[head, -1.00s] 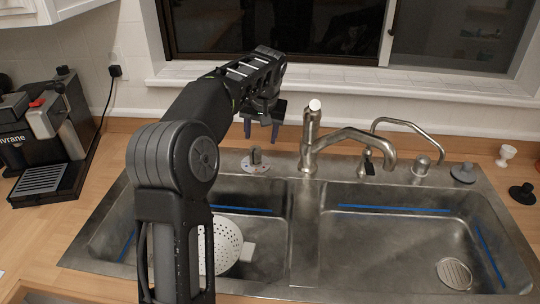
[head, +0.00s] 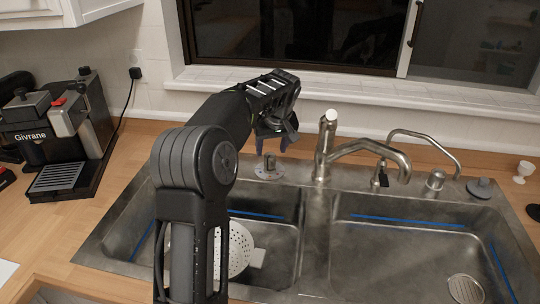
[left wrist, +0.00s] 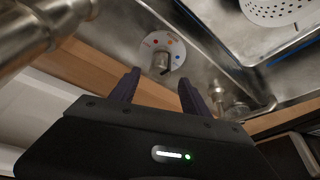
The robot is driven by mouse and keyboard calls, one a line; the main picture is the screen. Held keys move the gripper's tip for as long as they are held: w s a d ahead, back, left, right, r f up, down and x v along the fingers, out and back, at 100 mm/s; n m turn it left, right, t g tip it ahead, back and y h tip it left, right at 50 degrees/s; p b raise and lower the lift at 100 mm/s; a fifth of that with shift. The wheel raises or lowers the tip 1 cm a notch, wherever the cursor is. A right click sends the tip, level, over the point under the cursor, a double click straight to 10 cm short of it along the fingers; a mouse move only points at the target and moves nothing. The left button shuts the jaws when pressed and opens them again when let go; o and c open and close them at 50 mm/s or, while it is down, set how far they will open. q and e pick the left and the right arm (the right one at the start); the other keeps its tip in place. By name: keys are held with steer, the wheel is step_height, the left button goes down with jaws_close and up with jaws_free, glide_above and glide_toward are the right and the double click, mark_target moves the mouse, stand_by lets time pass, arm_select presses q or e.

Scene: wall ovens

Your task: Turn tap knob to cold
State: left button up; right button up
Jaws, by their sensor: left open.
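The tap knob (head: 269,165) is a small metal knob on a round pale plate at the back rim of the sink, left of the faucet (head: 325,145). In the left wrist view the knob (left wrist: 160,62) shows on its plate, with orange-red and blue dots around it. My left gripper (head: 273,145) is open, with its fingers pointing down just above the knob. In the left wrist view the knob appears between and beyond the two dark fingertips (left wrist: 159,84), and nothing is held. Contact with the knob cannot be made out. My right gripper is out of view.
A steel double sink (head: 400,240) fills the front, with a white colander (head: 238,250) in its left basin. A slim second spout (head: 425,145) stands to the right. A coffee machine (head: 60,135) is at left. The window sill (head: 350,95) runs behind.

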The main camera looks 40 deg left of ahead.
mark_target(270, 155)
arm_select(q)
steer(key=x, duration=0.5)
steer(key=shift+p, duration=0.3)
steer(key=shift+c, duration=0.2)
jaws_close()
